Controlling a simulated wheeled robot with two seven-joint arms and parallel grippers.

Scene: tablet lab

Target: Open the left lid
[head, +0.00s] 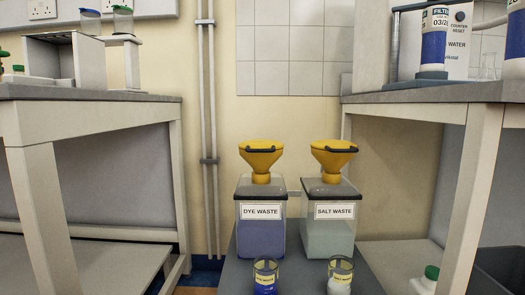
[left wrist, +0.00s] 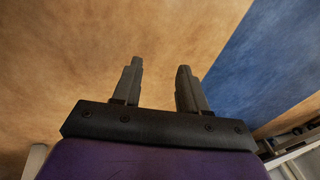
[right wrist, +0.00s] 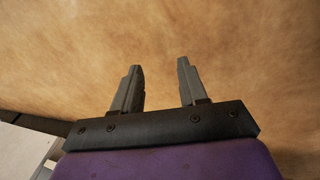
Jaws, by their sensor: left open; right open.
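In the head view two waste containers stand side by side on a grey surface. The left one, labelled DYE WASTE (head: 261,230), holds blue liquid and has a yellow funnel-shaped lid (head: 261,158) that looks shut. The right one, labelled SALT WASTE (head: 330,232), holds pale green liquid and has a similar yellow lid (head: 333,158). Neither gripper shows in the head view. My left gripper (left wrist: 159,80) is open and empty over tan and blue floor in the left wrist view. My right gripper (right wrist: 158,78) is open and empty over tan floor in the right wrist view.
A small beaker of blue liquid (head: 265,279) and one of pale contents (head: 340,279) stand in front of the containers. A left bench (head: 95,95) and a right bench (head: 435,93) flank them. Pipes (head: 208,130) run up the back wall.

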